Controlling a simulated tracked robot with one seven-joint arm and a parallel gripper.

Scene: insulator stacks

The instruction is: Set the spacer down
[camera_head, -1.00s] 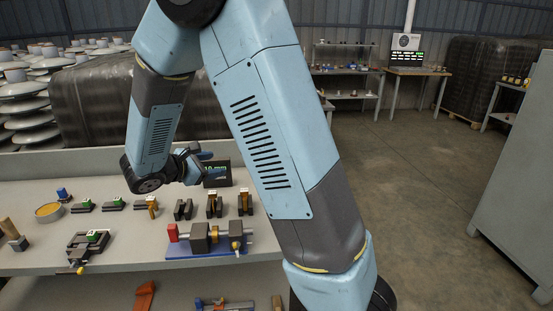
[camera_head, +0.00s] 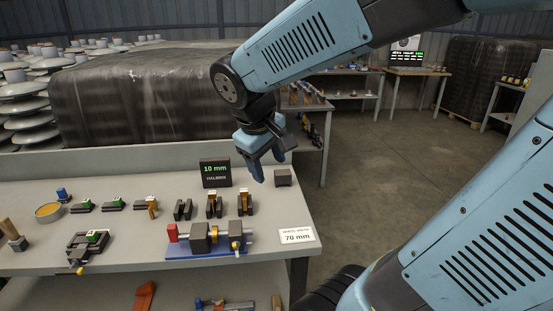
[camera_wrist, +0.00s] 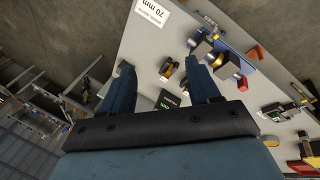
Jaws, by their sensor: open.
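My gripper (camera_head: 269,168) is open above the right rear part of the bench, its fingers pointing down. In the wrist view the two fingers (camera_wrist: 160,68) stand wide apart with nothing held between them. A small dark grey block (camera_head: 283,178) sits at the bench's right rear, just right of and below the fingertips; I cannot tell whether it is the spacer. Two dark slotted holders carry brass-coloured pieces, one in the middle (camera_head: 214,203) and one to its right (camera_head: 245,202). A third slotted holder (camera_head: 183,210) to the left shows no brass piece.
A black display (camera_head: 215,173) reading 10 mm stands left of my gripper. A blue-based fixture (camera_head: 207,240) with grey blocks is at the front, beside a white 70 mm card (camera_head: 297,236). A grey clamp (camera_head: 88,246) and a yellow-topped dish (camera_head: 49,212) lie left.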

